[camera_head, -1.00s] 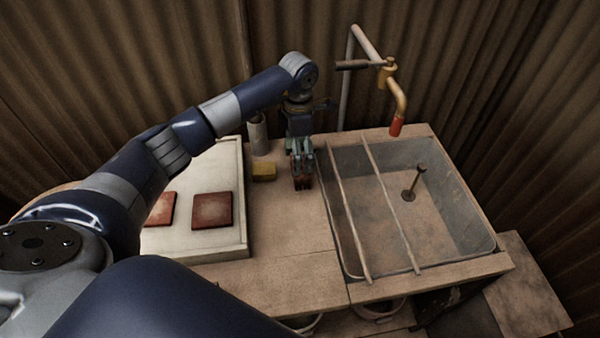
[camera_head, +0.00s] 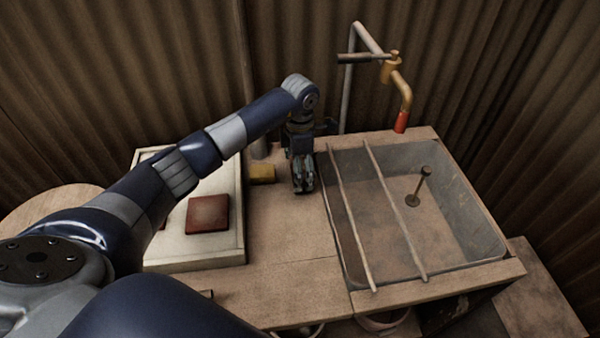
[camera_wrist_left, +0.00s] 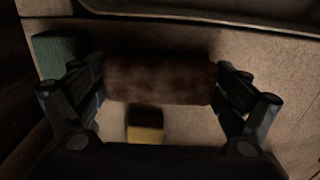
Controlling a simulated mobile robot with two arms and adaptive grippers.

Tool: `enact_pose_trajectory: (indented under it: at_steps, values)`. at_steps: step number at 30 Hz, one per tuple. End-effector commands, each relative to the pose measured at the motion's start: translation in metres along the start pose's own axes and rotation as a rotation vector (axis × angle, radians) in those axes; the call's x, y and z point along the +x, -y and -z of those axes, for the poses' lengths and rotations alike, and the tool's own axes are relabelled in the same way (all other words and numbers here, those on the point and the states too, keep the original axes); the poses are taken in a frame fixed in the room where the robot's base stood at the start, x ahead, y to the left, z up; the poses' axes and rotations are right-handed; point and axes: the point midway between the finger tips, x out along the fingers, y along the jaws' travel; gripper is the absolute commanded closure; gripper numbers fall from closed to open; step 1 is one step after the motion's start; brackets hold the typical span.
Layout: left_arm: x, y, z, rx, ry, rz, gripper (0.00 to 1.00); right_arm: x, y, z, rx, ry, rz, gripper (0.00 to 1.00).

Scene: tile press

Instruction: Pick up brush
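In the left wrist view, a reddish-brown block (camera_wrist_left: 160,80), which I take for the brush, lies between the fingers of my left gripper (camera_wrist_left: 160,85). The fingers are spread wide, one close to each end of it. I cannot tell whether they press on it. In the head view my left gripper (camera_head: 303,187) points down, low over the wooden counter (camera_head: 285,235), just left of the basin. There the fingers mostly hide the brush. My right gripper is not in view.
A yellow sponge (camera_head: 262,173) lies just left of the gripper. A pale tray (camera_head: 190,255) with red tiles (camera_head: 208,213) is further left. The basin (camera_head: 440,235) with two rails and a tap (camera_head: 403,95) is on the right.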

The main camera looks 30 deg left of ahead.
Motion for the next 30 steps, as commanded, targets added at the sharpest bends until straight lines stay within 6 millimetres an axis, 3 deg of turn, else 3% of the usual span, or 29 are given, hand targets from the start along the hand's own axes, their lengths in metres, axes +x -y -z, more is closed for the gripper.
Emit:
enact_pose_trajectory:
  at_steps: [11, 17, 21, 30]
  values:
    - [-0.003, 0.000, 0.000, -0.001, 0.000, -0.001, 0.34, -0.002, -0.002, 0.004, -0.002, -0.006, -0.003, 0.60]
    - [-0.022, -0.001, 0.000, -0.001, 0.001, -0.002, 0.35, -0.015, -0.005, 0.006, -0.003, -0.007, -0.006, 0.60]
    - [-0.045, -0.001, 0.001, -0.001, 0.000, -0.002, 0.35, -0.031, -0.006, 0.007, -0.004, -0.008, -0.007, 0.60]
    - [-0.047, 0.060, 0.020, 0.003, -0.002, 0.001, 0.35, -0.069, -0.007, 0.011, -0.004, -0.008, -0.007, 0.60]
